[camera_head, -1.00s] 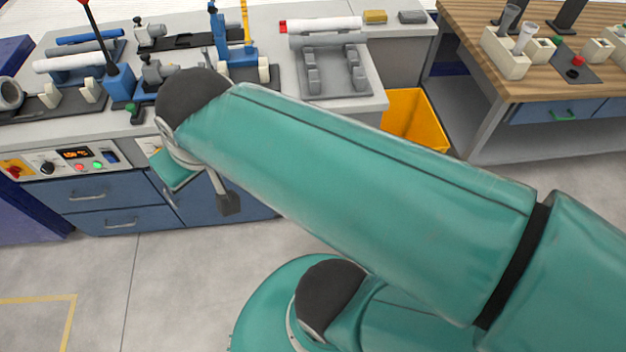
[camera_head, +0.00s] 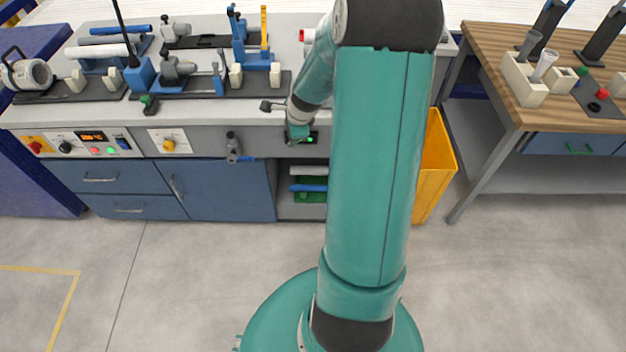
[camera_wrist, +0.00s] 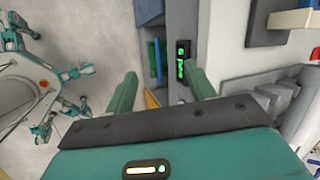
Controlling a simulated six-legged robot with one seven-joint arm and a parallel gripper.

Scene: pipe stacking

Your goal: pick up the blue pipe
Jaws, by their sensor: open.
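A blue pipe (camera_head: 120,30) lies in a rack at the back left of the bench, above a white pipe. Another blue pipe (camera_head: 308,188) lies on a shelf in the opening under the bench, below a light pipe. My gripper (camera_head: 298,131) hangs at the front edge of the bench, above that opening and well right of the rack. In the wrist view my gripper (camera_wrist: 163,90) is open, with its two teal fingers apart and nothing between them. A narrow blue strip (camera_wrist: 163,58) shows beyond the fingers; I cannot tell whether it is a pipe.
A lit display (camera_wrist: 182,60) on the bench front is close beyond my fingers. Clamps and blue fixtures (camera_head: 240,50) crowd the bench top. A yellow bin (camera_head: 434,165) stands at right, beside a wooden table (camera_head: 490,45). The floor in front is clear.

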